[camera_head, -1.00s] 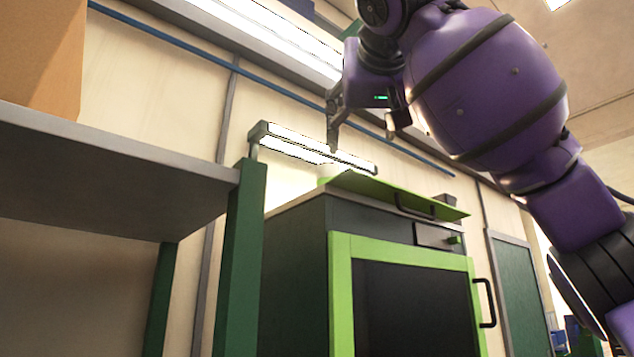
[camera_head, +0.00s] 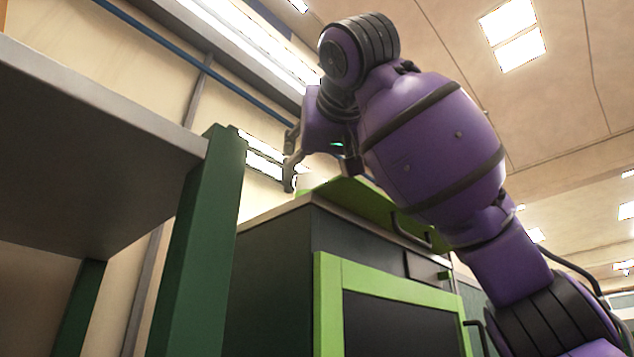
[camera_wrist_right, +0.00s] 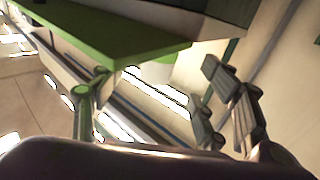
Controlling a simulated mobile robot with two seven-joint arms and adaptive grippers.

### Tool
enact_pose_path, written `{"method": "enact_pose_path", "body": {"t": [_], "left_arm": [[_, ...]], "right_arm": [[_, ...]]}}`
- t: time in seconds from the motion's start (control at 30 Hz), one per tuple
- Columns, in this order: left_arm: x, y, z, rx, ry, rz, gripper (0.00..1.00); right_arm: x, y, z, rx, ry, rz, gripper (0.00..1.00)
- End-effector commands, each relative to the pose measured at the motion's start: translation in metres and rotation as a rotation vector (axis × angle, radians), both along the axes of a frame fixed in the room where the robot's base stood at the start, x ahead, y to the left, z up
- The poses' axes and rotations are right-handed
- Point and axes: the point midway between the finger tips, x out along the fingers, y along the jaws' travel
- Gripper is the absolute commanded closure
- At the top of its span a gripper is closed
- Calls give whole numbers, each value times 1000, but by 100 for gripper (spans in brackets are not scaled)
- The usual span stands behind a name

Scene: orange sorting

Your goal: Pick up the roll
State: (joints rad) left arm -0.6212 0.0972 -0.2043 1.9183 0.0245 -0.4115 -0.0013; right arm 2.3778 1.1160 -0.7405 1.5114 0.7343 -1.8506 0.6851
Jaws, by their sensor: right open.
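A pale, whitish thing, which may be the roll (camera_head: 312,183), stands on the cabinet top at the left end of the raised green panel. It is partly hidden in the head view. In the right wrist view a pale round side (camera_wrist_right: 157,72) shows below the green panel, roughly between the fingers. My right gripper (camera_head: 318,170) is open above the cabinet, close to this pale thing, with its fingers pointing down. In the wrist view the spread fingers (camera_wrist_right: 153,82) have nothing gripped. Whether they touch the pale thing I cannot tell. My left gripper is not in view.
The dark cabinet (camera_head: 270,275) has a bright green door frame (camera_head: 328,300). The green panel (camera_head: 372,207) with a black handle lies tilted on top, close to the right gripper. A grey shelf (camera_head: 90,140) on a green post (camera_head: 200,250) stands at the left.

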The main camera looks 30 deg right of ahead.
Motion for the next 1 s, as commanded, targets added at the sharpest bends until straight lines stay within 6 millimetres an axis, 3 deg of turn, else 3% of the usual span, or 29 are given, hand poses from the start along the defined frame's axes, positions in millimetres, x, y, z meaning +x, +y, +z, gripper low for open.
{"method": "enact_pose_path", "body": {"t": [0.17, 0.6, 1.0], "left_arm": [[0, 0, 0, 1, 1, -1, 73], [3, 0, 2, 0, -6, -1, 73], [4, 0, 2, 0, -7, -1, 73]], "right_arm": [[8, -3, -1, 1, 2, -1, 32], [65, -22, 0, 2, 2, -2, 32], [75, -24, 0, 0, 0, 0, 32]]}}
